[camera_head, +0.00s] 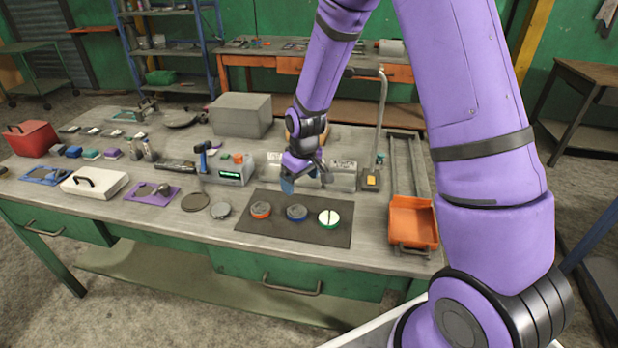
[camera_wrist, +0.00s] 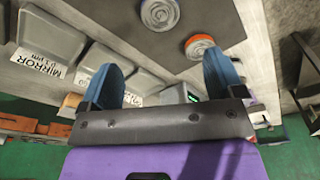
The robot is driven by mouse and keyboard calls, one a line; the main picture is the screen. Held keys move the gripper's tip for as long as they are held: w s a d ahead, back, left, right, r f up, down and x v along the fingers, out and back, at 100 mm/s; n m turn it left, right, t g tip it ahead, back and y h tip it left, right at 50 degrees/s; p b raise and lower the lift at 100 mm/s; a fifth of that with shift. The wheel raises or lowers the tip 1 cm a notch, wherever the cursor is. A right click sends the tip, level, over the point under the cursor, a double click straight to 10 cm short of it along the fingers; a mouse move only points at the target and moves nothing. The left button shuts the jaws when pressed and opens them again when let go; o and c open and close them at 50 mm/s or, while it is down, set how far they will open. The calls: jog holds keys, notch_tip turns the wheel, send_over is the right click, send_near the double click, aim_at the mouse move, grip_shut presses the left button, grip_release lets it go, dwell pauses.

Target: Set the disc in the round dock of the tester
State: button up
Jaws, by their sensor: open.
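Three discs lie in a row on a dark mat (camera_head: 255,228): an orange-rimmed disc (camera_head: 261,210), a blue-rimmed disc (camera_head: 297,212) and a green-rimmed disc (camera_head: 329,218) with a pale top and dark stripe. Which one the task means is not clear. The grey tester (camera_head: 232,172), with a green display, stands behind and left of the mat; I cannot make out its round dock. My gripper (camera_head: 306,181) is open and empty, above the bench behind the mat. In the wrist view, the orange-rimmed disc (camera_wrist: 203,48) and blue-rimmed disc (camera_wrist: 161,13) lie beyond its blue fingers (camera_wrist: 162,66).
Labelled grey boxes (camera_wrist: 90,72) stand behind the mat, close to my gripper. An orange bin (camera_head: 412,222) is at the bench's right end. A grey post (camera_head: 382,125) rises behind. A round grey item (camera_head: 220,210) and a dark round pad (camera_head: 195,202) lie left of the mat.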

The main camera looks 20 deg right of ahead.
jog(key=s+d+r+m+t, duration=0.1)
jog(key=s+r, duration=0.5)
jog(key=r, duration=0.5)
jog(key=s+d+r+m+t, duration=0.15)
jog(key=s+r, duration=0.35)
jog(key=r, duration=0.7)
jog(key=s+d+r+m, duration=0.1)
jog(key=s+r, duration=0.3)
jog(key=s, duration=0.4)
jog(key=s+d+r+m+t, duration=0.1)
jog(key=s+r, duration=0.3)
jog(key=s, duration=0.5)
jog(key=shift+s+r+h, duration=0.2)
jog(key=shift+s+h, duration=0.1)
jog(key=shift+o, duration=0.5)
jog(key=shift+s, duration=0.35)
